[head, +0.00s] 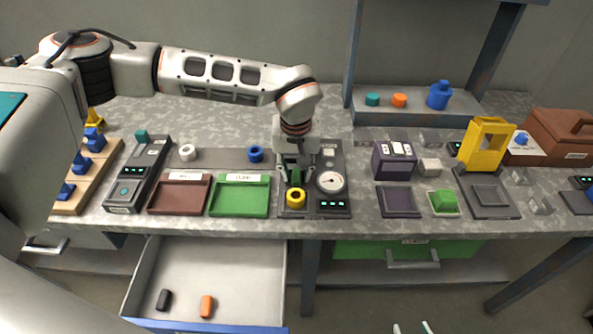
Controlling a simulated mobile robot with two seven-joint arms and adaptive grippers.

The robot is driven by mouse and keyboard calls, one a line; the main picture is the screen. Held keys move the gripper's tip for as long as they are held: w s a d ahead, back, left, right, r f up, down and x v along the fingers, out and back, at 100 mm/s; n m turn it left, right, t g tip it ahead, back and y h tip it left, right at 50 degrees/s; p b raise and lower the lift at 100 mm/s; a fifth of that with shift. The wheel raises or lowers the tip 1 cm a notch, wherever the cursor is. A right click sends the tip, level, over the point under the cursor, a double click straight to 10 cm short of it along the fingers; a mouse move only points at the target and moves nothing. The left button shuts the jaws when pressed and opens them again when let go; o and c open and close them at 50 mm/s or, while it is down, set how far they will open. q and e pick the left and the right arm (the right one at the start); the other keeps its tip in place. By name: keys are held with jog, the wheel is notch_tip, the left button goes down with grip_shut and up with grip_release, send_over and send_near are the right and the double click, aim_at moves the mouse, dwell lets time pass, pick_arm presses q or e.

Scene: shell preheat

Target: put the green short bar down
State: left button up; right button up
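My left gripper (295,180) points down over the tester with the round gauge (331,181), just behind a yellow ring (295,197). It appears shut on the green short bar (295,174), which is small and partly hidden between the fingers. I cannot tell whether the bar touches the tester. My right gripper (412,328) shows only as two fingertips, apart and empty, at the bottom edge, in front of the bench.
A green tray (240,209) and a brown tray (178,208) lie left of the tester. An open drawer (215,270) below holds a black bar (164,299) and an orange bar (206,306). A purple device (394,160) and yellow press frame (487,145) stand to the right.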

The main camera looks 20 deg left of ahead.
aim_at(296, 181)
pick_arm(q)
notch_tip(296, 181, up, 12)
jog(key=s, duration=0.1)
jog(key=shift+s+d, duration=0.25)
jog(key=shift+s, duration=0.1)
dwell(0.5)
